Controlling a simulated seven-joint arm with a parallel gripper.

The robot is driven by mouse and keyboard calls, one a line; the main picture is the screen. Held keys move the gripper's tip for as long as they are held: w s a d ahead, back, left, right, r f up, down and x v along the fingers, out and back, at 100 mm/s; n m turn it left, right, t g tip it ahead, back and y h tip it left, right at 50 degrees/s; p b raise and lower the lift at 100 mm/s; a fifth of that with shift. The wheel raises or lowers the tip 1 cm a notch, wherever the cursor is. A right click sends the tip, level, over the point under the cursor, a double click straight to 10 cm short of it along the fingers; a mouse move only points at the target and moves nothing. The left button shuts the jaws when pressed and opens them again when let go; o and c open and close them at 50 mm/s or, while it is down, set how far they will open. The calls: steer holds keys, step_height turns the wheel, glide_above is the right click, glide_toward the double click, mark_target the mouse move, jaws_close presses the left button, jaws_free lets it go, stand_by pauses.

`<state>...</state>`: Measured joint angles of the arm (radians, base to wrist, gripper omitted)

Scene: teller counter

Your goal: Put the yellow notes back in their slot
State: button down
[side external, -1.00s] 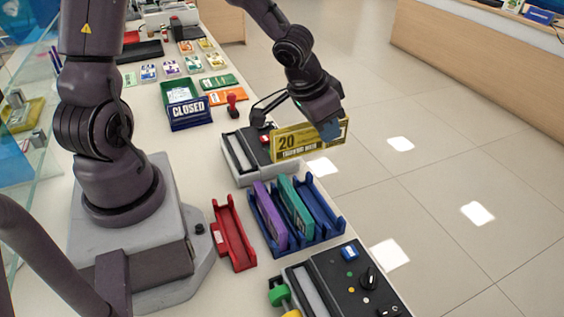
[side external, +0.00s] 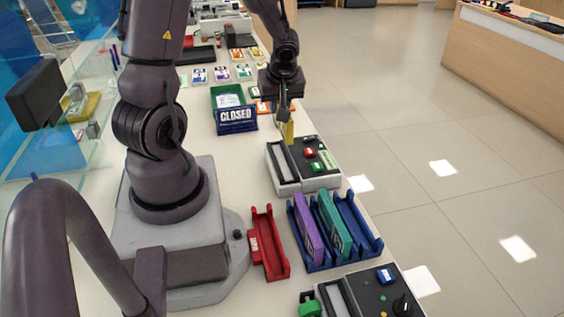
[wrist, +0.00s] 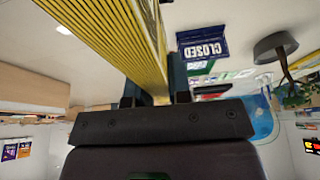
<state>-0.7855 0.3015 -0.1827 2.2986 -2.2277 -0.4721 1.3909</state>
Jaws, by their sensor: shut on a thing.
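My gripper (side external: 285,112) is shut on the yellow notes (side external: 288,131), above the far-left part of the counter device. In the side view the bundle shows as a narrow upright strip. In the wrist view its striped edge (wrist: 115,35) runs up from between the fingers of my gripper (wrist: 158,88). The blue rack (side external: 375,243) stands on the counter, nearer the camera than the gripper. It holds a purple bundle (side external: 306,226) on the left and a teal bundle (side external: 333,222) in the middle. The slot on the right is empty.
A red tray (side external: 268,243) lies empty left of the rack. The counter device (side external: 288,186) with red and green buttons stands behind the rack, another panel (side external: 375,300) in front. A blue CLOSED sign (side external: 236,119) stands further back. The counter's right edge is close to the rack.

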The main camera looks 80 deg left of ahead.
steer(key=shift+f, duration=0.1)
steer(key=shift+f, duration=4.75)
steer(key=shift+f, duration=0.4)
steer(key=c, duration=1.1)
jaws_free()
steer(key=shift+o, duration=0.2)
steer(key=shift+r, duration=0.15)
